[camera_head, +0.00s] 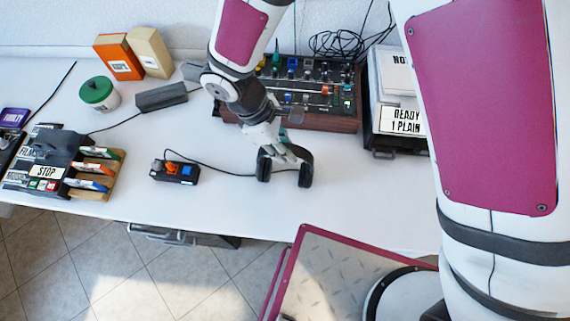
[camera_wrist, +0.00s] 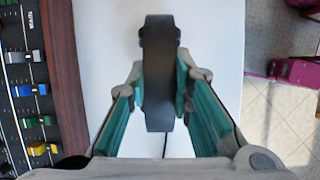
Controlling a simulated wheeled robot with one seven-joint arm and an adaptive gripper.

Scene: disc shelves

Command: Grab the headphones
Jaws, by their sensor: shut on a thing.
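The black headphones (camera_head: 305,173) are at the middle of the white table, near its front part, with a cable running left along the table. My gripper (camera_head: 281,152) is over them from above, its fingers at the headband. In the wrist view the dark headband (camera_wrist: 158,70) stands between the two green-padded fingers of my gripper (camera_wrist: 160,88), which close on it from both sides. In the head view the ear cups show below the fingers. I cannot tell whether they touch the table.
A mixer with coloured knobs (camera_head: 330,92) stands behind my gripper. A black box with a sliding tray (camera_head: 392,138) is to the right. A small black control box (camera_head: 175,173) lies left on the table (camera_head: 225,215). A green-lidded jar (camera_head: 98,93) stands farther left.

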